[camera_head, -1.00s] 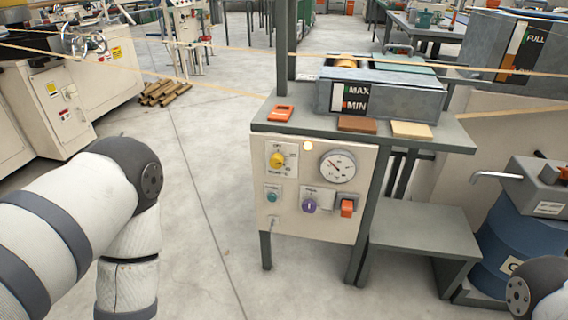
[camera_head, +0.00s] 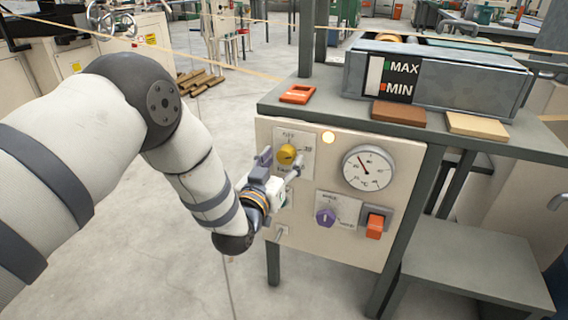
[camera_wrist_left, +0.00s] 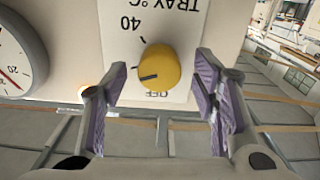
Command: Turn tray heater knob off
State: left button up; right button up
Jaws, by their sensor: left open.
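The yellow tray heater knob (camera_head: 287,154) sits on a white label plate at the upper left of the cream control panel. It also shows in the left wrist view (camera_wrist_left: 160,66), where the plate reads "TRAY °C" upside down, with OFF below the knob. The dark mark on the knob points left there, not at OFF. My left gripper (camera_head: 280,164) is open in front of the knob. In the left wrist view its fingers (camera_wrist_left: 163,82) stand either side of the knob, apart from it. My right gripper is out of view.
The panel (camera_head: 360,237) also has a round gauge (camera_head: 368,168), a lit lamp (camera_head: 328,137), a purple knob (camera_head: 325,218) and an orange switch (camera_head: 375,226). The grey bench top (camera_head: 480,146) juts out above the panel. Open floor lies to the left.

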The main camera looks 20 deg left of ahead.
pick_arm(q)
jog(key=shift+w, duration=0.55)
jog(key=c, duration=1.2)
jog(key=shift+o, duration=0.2)
jog(key=n+p, duration=0.1)
jog(key=n, duration=0.2)
jog(key=n+p, duration=0.1)
jog(key=n, duration=0.2)
jog(key=shift+n, duration=0.4)
jog(key=n, duration=0.3)
jog(key=shift+n, duration=0.3)
jog(key=shift+d+n, duration=0.1)
jog(key=shift+n, duration=1.6)
